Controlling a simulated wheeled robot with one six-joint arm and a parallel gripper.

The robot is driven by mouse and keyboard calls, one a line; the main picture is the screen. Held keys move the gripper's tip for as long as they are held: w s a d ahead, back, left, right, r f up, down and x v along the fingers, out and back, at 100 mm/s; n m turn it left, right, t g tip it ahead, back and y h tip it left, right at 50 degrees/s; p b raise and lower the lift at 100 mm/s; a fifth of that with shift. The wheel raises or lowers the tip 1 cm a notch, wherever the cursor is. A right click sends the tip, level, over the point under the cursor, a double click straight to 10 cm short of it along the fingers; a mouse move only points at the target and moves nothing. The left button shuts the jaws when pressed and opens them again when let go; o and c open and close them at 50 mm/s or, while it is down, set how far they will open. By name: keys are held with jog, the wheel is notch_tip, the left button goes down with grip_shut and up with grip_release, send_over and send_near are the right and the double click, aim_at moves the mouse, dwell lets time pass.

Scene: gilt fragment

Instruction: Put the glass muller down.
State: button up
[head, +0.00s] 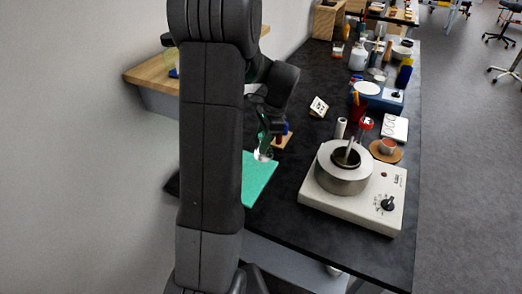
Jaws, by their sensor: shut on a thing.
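My gripper (265,138) is partly hidden behind my own arm, left of the picture's middle. It is shut on the glass muller (263,155), a small clear, pale piece at its lower end. The muller is at the far part of a green mat (260,183) on the dark bench. I cannot tell whether its base touches the mat or hangs just above it. My arm hides the left part of the mat.
A cream machine with a round grey bowl (340,178) and knob stands right of the mat on the dark bench (330,252). A cup on a round brown coaster (386,152), a white card (395,128) and several bottles stand farther back. A wooden shelf (150,74) juts from the left wall.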

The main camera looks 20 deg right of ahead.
jog(key=shift+f, duration=2.2)
jog(key=shift+f, duration=0.2)
jog(key=o, duration=0.9)
jog(key=shift+r, duration=0.15)
jog(key=v, duration=1.2)
